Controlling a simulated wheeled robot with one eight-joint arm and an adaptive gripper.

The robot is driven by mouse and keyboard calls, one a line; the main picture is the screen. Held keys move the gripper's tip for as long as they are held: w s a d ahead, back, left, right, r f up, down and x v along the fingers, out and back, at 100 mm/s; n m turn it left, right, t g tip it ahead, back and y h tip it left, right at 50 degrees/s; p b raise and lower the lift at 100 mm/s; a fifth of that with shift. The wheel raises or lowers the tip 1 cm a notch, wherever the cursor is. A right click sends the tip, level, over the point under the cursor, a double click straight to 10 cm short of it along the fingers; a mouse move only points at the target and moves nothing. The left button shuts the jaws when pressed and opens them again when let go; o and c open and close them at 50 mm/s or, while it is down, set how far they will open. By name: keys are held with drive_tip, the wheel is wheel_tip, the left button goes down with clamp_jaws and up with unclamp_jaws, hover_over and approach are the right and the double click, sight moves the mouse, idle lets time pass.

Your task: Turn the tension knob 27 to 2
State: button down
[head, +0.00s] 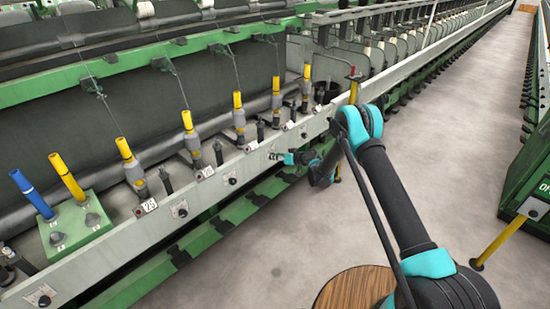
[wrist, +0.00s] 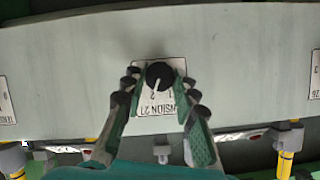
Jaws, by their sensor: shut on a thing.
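In the wrist view, tension knob 27 (wrist: 159,73) is a round black knob with a white pointer line. It sits on a white label (wrist: 174,112) reading TENSION 27, which appears upside down. The pointer runs down and slightly left in the picture, towards the 2; the 1 is to its right. My gripper (wrist: 160,80) is shut on the knob, with one finger on each side. In the head view my gripper (head: 284,157) is at the front of the pale rail, and the knob is too small and covered to make out clearly.
The pale rail (head: 226,168) carries other labelled knobs, such as one (head: 182,212) nearer to me. Yellow-topped spindles (head: 188,121) stand behind it. A green block (head: 78,225) holds a blue and a yellow tube.

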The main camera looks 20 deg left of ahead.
drive_tip(key=c, duration=1.2)
unclamp_jaws()
drive_tip(key=shift+d, duration=0.1)
drive_tip(key=v, duration=1.2)
